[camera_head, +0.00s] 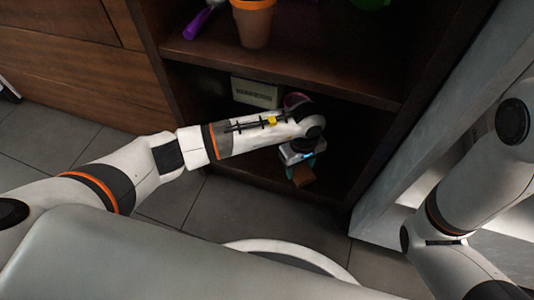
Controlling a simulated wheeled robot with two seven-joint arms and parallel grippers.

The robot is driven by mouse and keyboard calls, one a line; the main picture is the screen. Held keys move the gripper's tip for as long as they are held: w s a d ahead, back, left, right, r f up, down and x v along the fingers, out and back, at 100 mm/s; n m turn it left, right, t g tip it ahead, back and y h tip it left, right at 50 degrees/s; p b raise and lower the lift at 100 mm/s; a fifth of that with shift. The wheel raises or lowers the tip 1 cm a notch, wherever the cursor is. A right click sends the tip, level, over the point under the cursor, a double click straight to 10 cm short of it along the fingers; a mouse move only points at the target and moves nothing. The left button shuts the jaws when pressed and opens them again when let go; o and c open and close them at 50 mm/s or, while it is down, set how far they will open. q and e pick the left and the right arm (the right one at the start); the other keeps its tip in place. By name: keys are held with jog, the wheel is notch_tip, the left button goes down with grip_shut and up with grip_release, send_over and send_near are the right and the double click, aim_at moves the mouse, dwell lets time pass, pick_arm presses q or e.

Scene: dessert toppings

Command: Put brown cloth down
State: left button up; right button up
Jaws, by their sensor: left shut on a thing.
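My left gripper (300,168) is shut on a small brown cloth (303,180), just above or at the lower shelf (262,172) of the dark wooden bookcase. My left arm hides part of the shelf behind it. I cannot tell whether the cloth touches the shelf board. My right arm is at the right edge of the view, and its gripper is not visible.
A pale box (255,93) and a partly hidden pinkish round thing (294,100) stand deeper in the lower compartment. On the shelf above are an orange-rimmed pot (254,24) and a purple-handled object (197,25). Shelf space right of my gripper looks clear but dark.

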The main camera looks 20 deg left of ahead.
pick_arm(q)
jog(key=b, duration=0.4)
send_over(266, 160)
jog(key=shift+w+f, duration=0.1)
notch_tip(266, 160, down, 4)
jog(key=b, duration=0.4)
jog(key=shift+r, duration=0.35)
jog(key=o, duration=1.3)
jog(key=shift+c, duration=0.2)
